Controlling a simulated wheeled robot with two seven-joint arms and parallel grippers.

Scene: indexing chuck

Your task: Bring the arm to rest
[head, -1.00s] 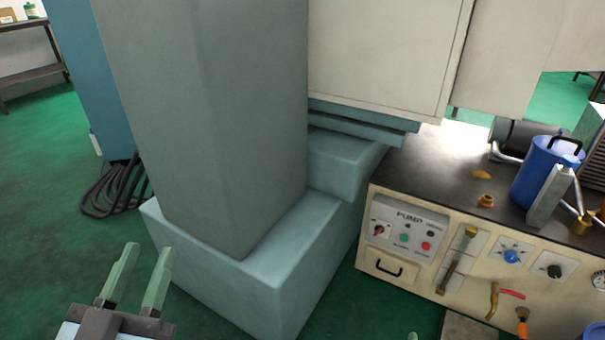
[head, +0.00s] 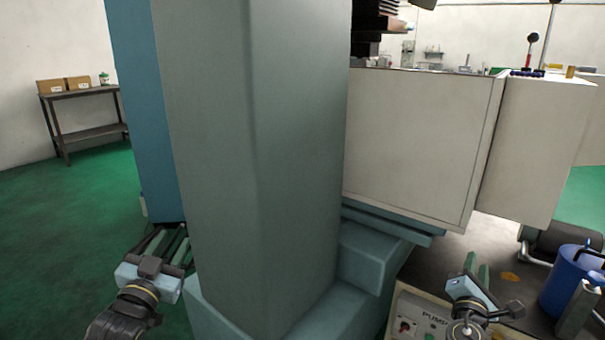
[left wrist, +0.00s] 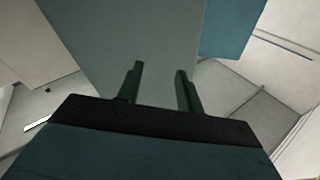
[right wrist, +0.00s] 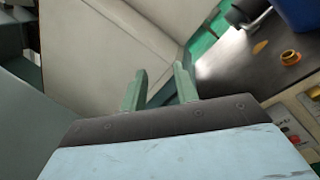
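My left gripper (head: 168,242) is at the lower left of the head view, beside the grey-green machine column (head: 250,150). Its two fingers stand apart with nothing between them, as the left wrist view also shows (left wrist: 160,85). My right gripper (head: 477,268) is at the lower right of the head view, over the pump bench. Its fingers are apart and empty in the right wrist view (right wrist: 160,88). The machine's cream cabinet (head: 415,145) is beyond it.
The pump bench (head: 505,235) carries a blue can (head: 568,280), and its PUMP panel (head: 420,318) is partly in view. A shelf table (head: 85,95) with cardboard boxes stands at the back left. Green floor (head: 60,230) is clear at the left.

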